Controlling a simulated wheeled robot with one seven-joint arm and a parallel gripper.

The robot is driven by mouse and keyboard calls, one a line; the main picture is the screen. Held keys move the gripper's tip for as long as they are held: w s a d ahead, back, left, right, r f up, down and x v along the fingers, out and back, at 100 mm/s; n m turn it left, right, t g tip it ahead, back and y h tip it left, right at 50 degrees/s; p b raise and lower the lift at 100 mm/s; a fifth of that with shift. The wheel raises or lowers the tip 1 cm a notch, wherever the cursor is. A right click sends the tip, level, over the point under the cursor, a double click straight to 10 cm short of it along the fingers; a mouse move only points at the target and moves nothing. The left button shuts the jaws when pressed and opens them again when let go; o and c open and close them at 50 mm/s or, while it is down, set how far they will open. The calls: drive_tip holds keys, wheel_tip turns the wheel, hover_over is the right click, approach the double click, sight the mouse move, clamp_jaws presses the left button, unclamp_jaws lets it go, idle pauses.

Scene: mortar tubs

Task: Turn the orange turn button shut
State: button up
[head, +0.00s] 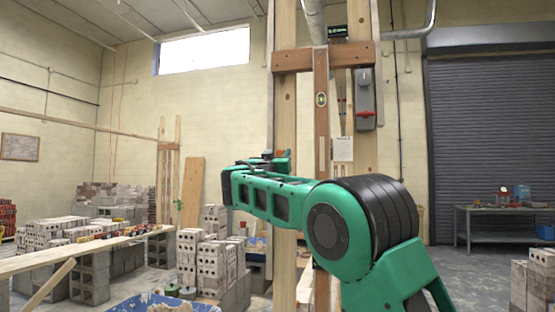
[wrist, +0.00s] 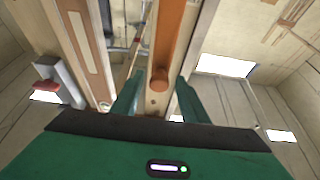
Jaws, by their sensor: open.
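In the wrist view an orange bar (wrist: 173,30), which looks like the turn button, runs lengthwise up the picture, with a round orange knob (wrist: 160,79) near its lower end. My gripper (wrist: 159,84) is open, its two green fingers apart on either side of the knob's line of sight. Whether they touch the knob or reach its depth I cannot tell. In the head view my arm hides most of my gripper and the turn button cannot be made out.
A wooden frame with a brown crosspiece (head: 300,59) stands ahead. A grey switch box (head: 365,95) with a red handle is on its right post; it also shows in the wrist view (wrist: 62,78). Brick stacks (head: 208,260) stand left, a workbench (head: 500,211) right.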

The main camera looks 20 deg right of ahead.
drive_tip(key=shift+w+d+r, duration=0.25)
drive_tip(key=shift+w+d, duration=0.05)
drive_tip(key=shift+w, duration=0.15)
clamp_jaws()
drive_tip(key=shift+a, duration=0.15)
